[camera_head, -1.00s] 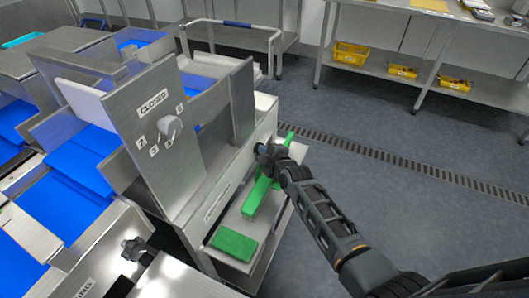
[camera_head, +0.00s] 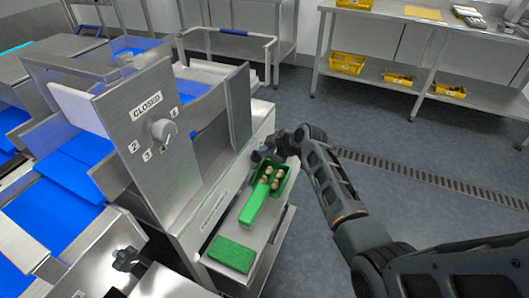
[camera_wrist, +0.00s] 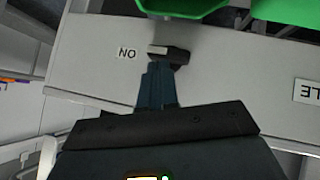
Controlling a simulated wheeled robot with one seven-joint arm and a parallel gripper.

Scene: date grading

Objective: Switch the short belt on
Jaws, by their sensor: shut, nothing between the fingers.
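In the wrist view a small dark switch (camera_wrist: 172,54) with a pale face sits on a grey metal panel beside a white label (camera_wrist: 127,53) reading ON, seen upside down. My gripper (camera_wrist: 159,72) is shut and empty. Its fingertips are right at the switch; I cannot tell whether they touch it. In the head view my gripper (camera_head: 262,156) is at the side of the steel machine, above the far end of a green tray, and the switch is hidden there.
A green tray (camera_head: 286,183) with several brown dates and a green scoop-like piece (camera_head: 252,208) lies on the machine's side shelf, close under my gripper. A dial (camera_head: 163,131) is on the upright panel. Floor to the right is clear.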

